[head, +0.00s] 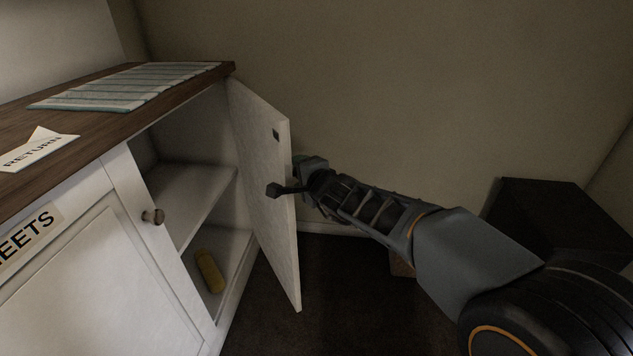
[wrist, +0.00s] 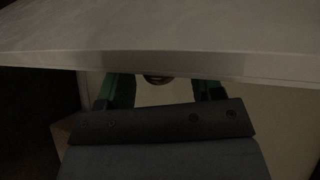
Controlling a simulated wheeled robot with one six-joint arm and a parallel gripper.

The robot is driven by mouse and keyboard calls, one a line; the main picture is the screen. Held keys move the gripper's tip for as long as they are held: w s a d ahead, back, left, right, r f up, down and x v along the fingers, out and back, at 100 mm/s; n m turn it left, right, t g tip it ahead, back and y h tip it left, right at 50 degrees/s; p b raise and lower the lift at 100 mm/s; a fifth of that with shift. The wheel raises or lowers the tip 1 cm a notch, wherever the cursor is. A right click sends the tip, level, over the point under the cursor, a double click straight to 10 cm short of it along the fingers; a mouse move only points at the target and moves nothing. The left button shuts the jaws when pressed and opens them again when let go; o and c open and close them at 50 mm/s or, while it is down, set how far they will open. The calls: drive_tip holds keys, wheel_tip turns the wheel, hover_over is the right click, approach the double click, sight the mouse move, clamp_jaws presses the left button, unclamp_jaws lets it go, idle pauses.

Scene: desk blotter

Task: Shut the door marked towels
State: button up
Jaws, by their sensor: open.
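The white cabinet door (head: 265,180) stands open, swung out at the right end of the cabinet, its inner face towards the head view. No towels marking shows; its outer face is hidden. My gripper (head: 290,177) is at the door's free edge, open. One dark finger overlaps the inner face and the other part lies beyond the edge; I cannot tell whether it touches. In the wrist view the door's pale edge (wrist: 170,66) crosses just ahead of the two green fingers (wrist: 165,90), with a dark round thing between them.
A yellow bottle-like object (head: 209,271) lies inside the open compartment. A striped cloth (head: 130,85) and a RETURN card (head: 38,149) lie on the wooden top (head: 95,135).

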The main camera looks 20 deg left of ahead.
drive_tip(key=p+v, duration=0.1)
drive_tip(key=v, duration=0.9)
drive_tip(key=shift+s+d, duration=0.2)
drive_tip(key=shift+d, duration=0.05)
